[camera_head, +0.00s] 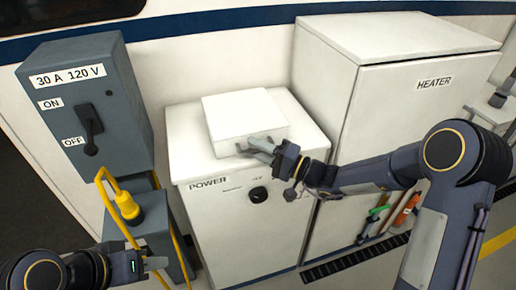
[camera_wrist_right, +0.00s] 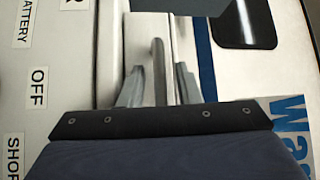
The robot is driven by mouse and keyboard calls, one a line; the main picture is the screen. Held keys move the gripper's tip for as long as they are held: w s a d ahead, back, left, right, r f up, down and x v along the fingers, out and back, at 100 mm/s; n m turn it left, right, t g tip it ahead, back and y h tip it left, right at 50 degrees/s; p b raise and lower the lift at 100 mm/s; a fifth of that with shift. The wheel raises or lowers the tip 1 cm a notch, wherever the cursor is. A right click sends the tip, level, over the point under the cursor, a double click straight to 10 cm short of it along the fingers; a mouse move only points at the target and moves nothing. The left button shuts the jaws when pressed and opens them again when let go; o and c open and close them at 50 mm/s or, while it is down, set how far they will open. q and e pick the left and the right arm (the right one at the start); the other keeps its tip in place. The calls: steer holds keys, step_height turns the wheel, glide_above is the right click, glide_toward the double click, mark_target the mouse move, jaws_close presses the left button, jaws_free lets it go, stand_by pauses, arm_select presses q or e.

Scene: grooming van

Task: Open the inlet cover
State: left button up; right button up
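The inlet cover appears to be the white box-shaped lid (camera_head: 243,112) on top of the white POWER cabinet (camera_head: 235,228); it looks closed. A grey bar handle (camera_wrist_right: 158,68) on its front shows in the right wrist view. My right gripper (camera_head: 262,150) is at the lid's front lower edge. In the right wrist view, its two fingers (camera_wrist_right: 160,90) are spread, one on each side of the handle, with visible gaps. My left gripper (camera_head: 156,264) is low at the left, away from the lid; its finger opening is unclear.
A grey switch box (camera_head: 88,98) labelled 30 A 120 V is on the left, its lever by OFF. A yellow plug (camera_head: 128,208) with a yellow cable is below it, near my left gripper. A tall white HEATER cabinet (camera_head: 405,105) stands right of the POWER cabinet.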

jaws_close()
steer(key=shift+r, duration=0.1)
